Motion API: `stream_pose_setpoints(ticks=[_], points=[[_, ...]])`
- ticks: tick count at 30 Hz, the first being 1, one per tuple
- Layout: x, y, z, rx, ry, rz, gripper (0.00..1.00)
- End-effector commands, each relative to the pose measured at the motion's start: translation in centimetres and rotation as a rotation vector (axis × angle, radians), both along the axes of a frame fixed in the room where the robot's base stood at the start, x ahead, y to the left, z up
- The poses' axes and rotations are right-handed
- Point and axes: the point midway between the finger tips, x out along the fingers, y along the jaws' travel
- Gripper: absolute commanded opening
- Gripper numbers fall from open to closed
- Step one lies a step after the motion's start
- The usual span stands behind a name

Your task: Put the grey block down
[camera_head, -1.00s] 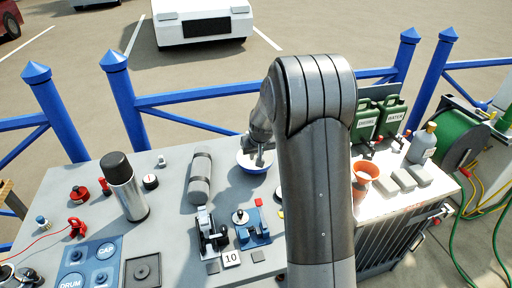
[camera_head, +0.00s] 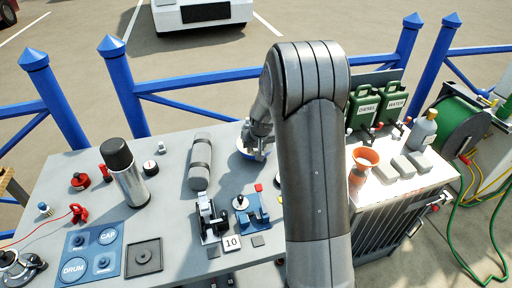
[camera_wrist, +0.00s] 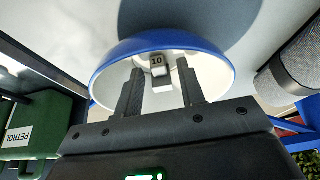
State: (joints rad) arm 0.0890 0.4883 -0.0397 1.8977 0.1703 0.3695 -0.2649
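A small light grey block marked "10" (camera_wrist: 158,68) shows in the wrist view inside a bowl (camera_wrist: 215,62) with a blue outside and white inside. My gripper (camera_wrist: 160,84) has its two dark fingers spread at the bowl's mouth. The block appears between and beyond the fingertips, with a visible gap on each side. Whether the block rests on the bowl's bottom is unclear. In the head view my gripper (camera_head: 259,148) is over the bowl (camera_head: 245,155), partly covering it; the block is not visible there.
A dark grey roll (camera_head: 200,163) lies left of the bowl. A steel flask (camera_head: 124,172) stands further left. A blue fixture (camera_head: 252,212) and a "10" tile (camera_head: 232,243) are nearer. An orange funnel (camera_head: 363,164) and green jerrycans (camera_head: 378,105) stand right of my arm.

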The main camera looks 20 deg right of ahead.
Motion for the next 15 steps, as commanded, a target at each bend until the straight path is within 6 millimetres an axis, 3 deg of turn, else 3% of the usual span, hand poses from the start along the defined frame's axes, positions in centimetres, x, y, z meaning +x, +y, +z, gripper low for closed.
stream_pose_setpoints(ticks=[15], points=[[0.01, 0.0, 0.01, 0.0, 0.0, 0.0, 0.41]])
